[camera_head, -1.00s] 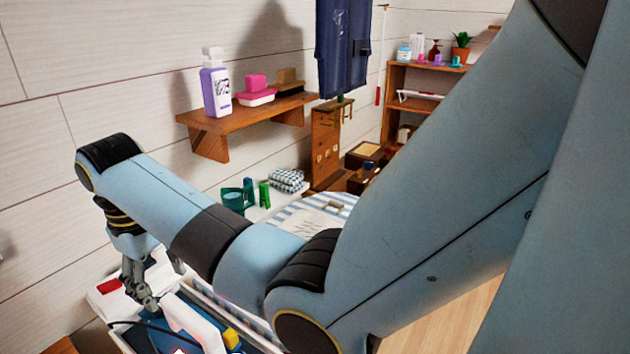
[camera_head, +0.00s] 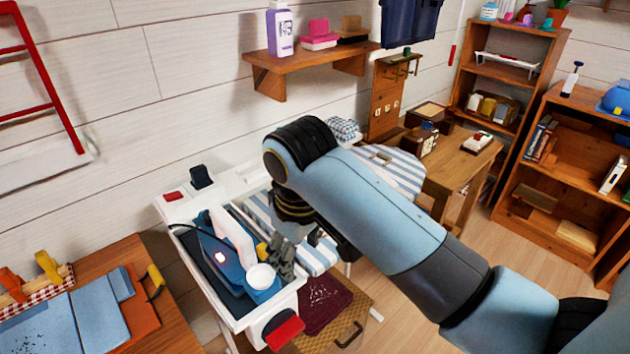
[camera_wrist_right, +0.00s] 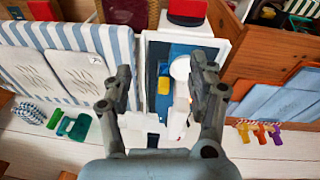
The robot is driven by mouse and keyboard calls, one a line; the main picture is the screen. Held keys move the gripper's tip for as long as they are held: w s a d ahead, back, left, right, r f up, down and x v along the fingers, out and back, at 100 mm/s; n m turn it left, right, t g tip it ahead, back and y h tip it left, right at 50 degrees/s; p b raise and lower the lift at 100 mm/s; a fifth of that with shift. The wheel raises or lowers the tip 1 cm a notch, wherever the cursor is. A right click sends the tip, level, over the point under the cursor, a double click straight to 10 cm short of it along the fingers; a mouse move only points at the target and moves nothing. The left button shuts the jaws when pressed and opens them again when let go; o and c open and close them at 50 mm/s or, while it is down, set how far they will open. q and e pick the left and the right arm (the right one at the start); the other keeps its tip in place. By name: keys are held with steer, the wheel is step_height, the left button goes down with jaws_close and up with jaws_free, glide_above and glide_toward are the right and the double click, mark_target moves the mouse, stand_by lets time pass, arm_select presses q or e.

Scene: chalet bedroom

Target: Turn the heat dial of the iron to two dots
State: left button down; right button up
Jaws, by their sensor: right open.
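The iron, with a blue body (camera_head: 210,256) and a white handle (camera_head: 236,238), lies in the white-rimmed tray at the end of the ironing board stand. A round white dial-like part (camera_head: 262,277) and a small yellow part (camera_head: 262,249) show on its right side. In the right wrist view, the white round part (camera_wrist_right: 180,68) and yellow part (camera_wrist_right: 163,86) lie between and beyond my fingers. My right gripper (camera_head: 297,254) is open and empty, just right of the iron and apparently above it. I cannot read any dots. My left gripper is out of view.
The white stand (camera_head: 166,216) holds the tray; a cord runs over its left rim. A striped board (camera_head: 405,176) lies behind my right arm. A wooden table with folded blue cloth (camera_head: 85,310) is at left. A wall shelf (camera_head: 310,68) hangs above.

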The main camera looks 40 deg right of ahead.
steer(key=shift+s+d+r, duration=0.1)
steer(key=shift+s+r, duration=0.05)
steer(key=shift+s, duration=0.65)
steer(key=shift+s+d+r, duration=0.1)
steer(key=shift+s+r, duration=0.05)
steer(key=shift+s, duration=0.65)
steer(key=s+d+f+g+b, duration=0.1)
steer(key=s+f+b, duration=0.35)
steer(key=f, duration=0.75)
steer(key=s+f+g+b, duration=0.1)
steer(key=s+f+b, duration=0.35)
steer(key=f, duration=0.75)
steer(key=s+d+f+g+b, duration=0.1)
steer(key=s+f+b, duration=0.35)
steer(key=f, duration=0.75)
steer(key=s+f+t+b, duration=0.1)
steer(key=s+f+b, duration=0.3)
steer(key=s+f, duration=0.5)
steer(key=s+d+f+t+b, duration=0.1)
steer(key=s+f+b, duration=0.3)
steer(key=s+f, duration=0.5)
steer(key=shift+d+f, duration=0.15)
steer(key=shift+f, duration=2.05)
